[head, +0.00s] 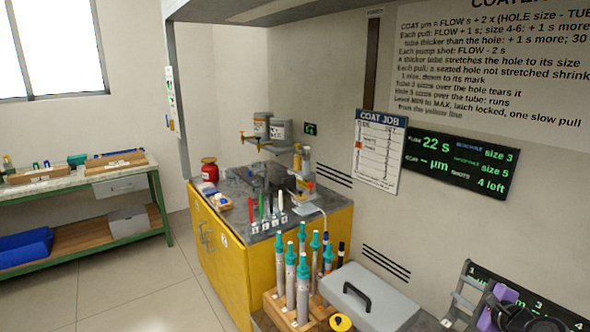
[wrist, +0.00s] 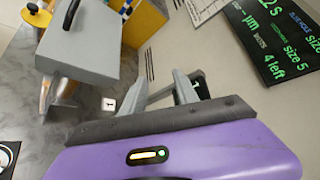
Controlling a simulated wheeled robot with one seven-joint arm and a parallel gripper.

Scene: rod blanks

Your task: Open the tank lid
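A grey box-shaped lid (head: 375,308) with a black bar handle (head: 357,296) lies flat and looks shut at the lower middle of the head view. I take it for the tank lid; the tank under it is hardly visible. It also shows at the upper left of the wrist view (wrist: 92,50), with its handle (wrist: 70,14) at the top edge. My gripper (wrist: 165,84) looks open and empty, apart from the lid. Its purple body fills the bottom of the wrist view. In the head view my arm's end is at the lower right, partly cut off.
A wooden rack (head: 283,306) of upright teal-capped rods stands left of the lid. A yellow round knob (head: 341,323) is in front. A yellow cabinet (head: 232,265) with pens and bottles stands behind. A job sheet (head: 379,152) and a display (head: 459,165) hang on the wall.

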